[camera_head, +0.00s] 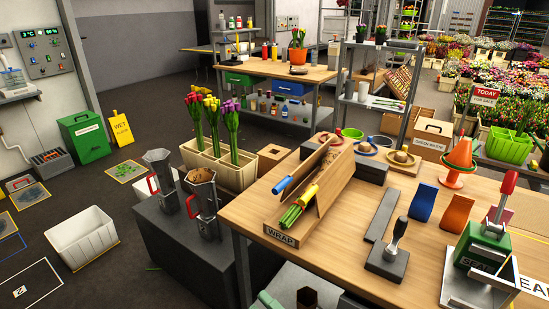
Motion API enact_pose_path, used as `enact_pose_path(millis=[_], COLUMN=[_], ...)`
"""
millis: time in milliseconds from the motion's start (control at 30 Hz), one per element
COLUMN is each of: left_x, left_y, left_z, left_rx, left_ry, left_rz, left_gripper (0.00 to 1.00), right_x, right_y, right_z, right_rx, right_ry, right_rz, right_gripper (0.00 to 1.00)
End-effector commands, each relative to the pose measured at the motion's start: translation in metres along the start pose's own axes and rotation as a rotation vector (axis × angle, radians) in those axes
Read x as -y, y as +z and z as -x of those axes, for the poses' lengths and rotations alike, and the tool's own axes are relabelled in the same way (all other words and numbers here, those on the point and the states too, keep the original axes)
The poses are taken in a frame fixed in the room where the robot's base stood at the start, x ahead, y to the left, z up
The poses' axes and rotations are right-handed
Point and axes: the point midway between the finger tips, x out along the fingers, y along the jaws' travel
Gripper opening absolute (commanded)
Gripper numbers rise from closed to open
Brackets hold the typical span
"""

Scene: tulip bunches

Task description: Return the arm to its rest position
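Tulip bunches with purple, yellow and red heads (203,102) stand upright in a pale divided box (215,163). On the wooden workbench (340,240), a wooden trough marked WRAP (281,237) holds green stems with a yellow band (299,208) and a blue-ended roll (283,185). Two metal pots with red handles, the left one (162,183) and the right one (203,204), stand on a dark block left of the bench. The right pot has brown contents.
A green sealing device (482,250), a dark stamp-like tool (391,250) and an orange cone (460,162) stand on the bench. A white crate (82,238) and green bin (84,137) stand on the floor at left.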

Motion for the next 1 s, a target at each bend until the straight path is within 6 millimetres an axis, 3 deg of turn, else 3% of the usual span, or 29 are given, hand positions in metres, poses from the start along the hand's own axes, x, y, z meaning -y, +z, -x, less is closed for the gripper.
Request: enact_pose_path(millis=[200, 333, 600, 700, 833, 1000], left_x=[0.002, 0.003, 0.006, 0.006, 0.006, 0.006], left_y=[-0.021, -0.03, -0.049, -0.053, -0.054, -0.052], left_z=[0.005, 0.007, 0.012, 0.013, 0.014, 0.014], left_rx=[-0.036, -0.053, -0.087, -0.094, -0.097, -0.094], left_ry=[-0.004, -0.006, -0.011, -0.012, -0.013, -0.013], left_rz=[-0.007, -0.011, -0.018, -0.02, -0.02, -0.02], left_gripper=[0.43, 0.43, 0.43, 0.43, 0.43, 0.43], right_x=[0.03, 0.051, 0.083, 0.087, 0.089, 0.091], right_y=[0.03, 0.036, 0.014, 0.0, -0.012, -0.017], right_z=[0.09, 0.155, 0.298, 0.337, 0.367, 0.378], right_rx=[0.382, 0.61, 1.066, 1.19, 1.288, 1.324], right_ry=[-0.074, -0.105, -0.131, -0.129, -0.125, -0.124], right_rz=[-0.429, -0.671, -1.114, -1.222, -1.305, -1.335], right_gripper=[0.43, 0.43, 0.43, 0.43, 0.43, 0.43])
